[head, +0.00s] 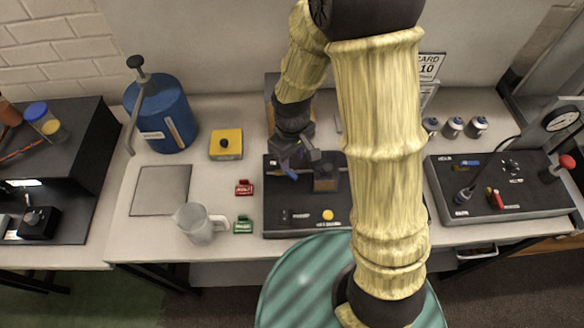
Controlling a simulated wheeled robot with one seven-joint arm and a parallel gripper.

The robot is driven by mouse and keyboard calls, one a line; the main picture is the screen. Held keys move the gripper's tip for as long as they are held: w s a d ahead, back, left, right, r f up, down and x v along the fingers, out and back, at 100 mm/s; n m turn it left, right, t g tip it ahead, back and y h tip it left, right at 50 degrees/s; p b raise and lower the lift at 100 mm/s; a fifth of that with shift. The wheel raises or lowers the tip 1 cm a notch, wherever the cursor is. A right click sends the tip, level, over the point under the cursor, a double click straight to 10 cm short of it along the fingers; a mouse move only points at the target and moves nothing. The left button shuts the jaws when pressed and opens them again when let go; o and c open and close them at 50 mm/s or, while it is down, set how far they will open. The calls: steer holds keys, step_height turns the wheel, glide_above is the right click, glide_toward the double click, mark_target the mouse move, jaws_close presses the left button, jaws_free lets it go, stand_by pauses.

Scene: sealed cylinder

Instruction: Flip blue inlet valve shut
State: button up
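A black control panel (277,218) lies on the counter below my arm. A small blue lever (290,174) shows at its upper left, partly hidden by my gripper. Another blue handle (470,163) sits near the top of the right black panel (532,207). The labels are too small to read, so I cannot tell which blue handle is the inlet valve. My gripper (297,160) is over the upper left of the middle panel, close to the lever there. Whether it touches the lever, and whether its fingers are open or shut, I cannot tell. My arm hides the panel's right part.
A blue drum with a pump (172,118), a yellow box (226,144), a clear jug (196,224), and red (244,188) and green (243,225) blocks stand left of the middle panel. Several small canisters (453,127) stand behind the right panel.

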mark_target(292, 174)
steer(key=shift+f+p, duration=0.3)
steer(key=shift+f, duration=2.9)
steer(key=shift+c, duration=0.3)
jaws_close()
